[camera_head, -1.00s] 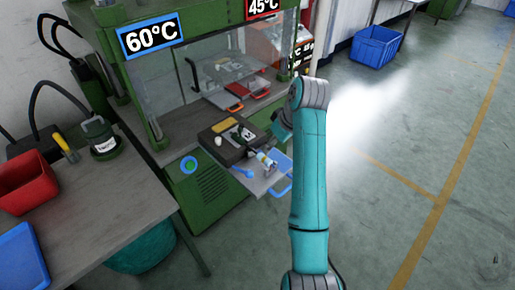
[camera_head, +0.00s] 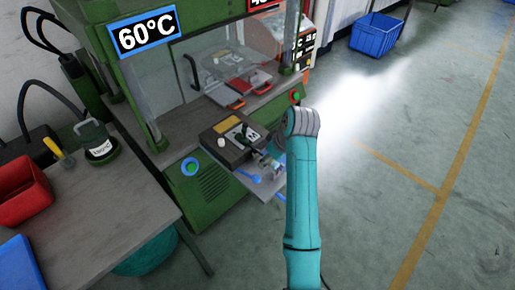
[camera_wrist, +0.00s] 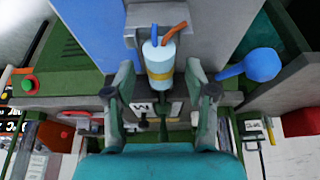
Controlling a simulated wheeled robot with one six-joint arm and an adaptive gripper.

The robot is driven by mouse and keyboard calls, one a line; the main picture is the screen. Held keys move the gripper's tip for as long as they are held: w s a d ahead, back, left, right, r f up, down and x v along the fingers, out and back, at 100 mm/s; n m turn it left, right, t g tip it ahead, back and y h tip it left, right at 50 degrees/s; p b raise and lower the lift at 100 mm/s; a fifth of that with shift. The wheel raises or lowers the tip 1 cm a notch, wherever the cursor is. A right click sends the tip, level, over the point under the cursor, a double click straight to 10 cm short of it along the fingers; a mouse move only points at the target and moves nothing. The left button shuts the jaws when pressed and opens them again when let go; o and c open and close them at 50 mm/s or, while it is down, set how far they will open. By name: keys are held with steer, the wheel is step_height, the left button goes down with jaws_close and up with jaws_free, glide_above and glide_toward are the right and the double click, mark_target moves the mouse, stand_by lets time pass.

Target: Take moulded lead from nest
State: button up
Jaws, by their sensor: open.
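A dark block with a white, letter-marked plate (camera_head: 238,136) stands on the shelf of the green press; I take it for the nest. A small dark piece lies over that plate, but I cannot clearly make out the moulded lead. My gripper (camera_wrist: 160,94) is open, its fingers apart on either side of the plate, which also shows in the wrist view (camera_wrist: 142,108). A pale blue cylinder with a yellow band (camera_wrist: 159,62) and orange and blue tubes shows between and beyond the fingers. In the head view my arm partly hides the gripper and shelf.
The green press (camera_head: 215,190) has a 60°C sign (camera_head: 148,32). A red bin (camera_head: 22,190) stands on the left bench.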

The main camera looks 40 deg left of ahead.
jaws_close()
steer(key=shift+a, duration=0.1)
steer(key=shift+r, duration=0.15)
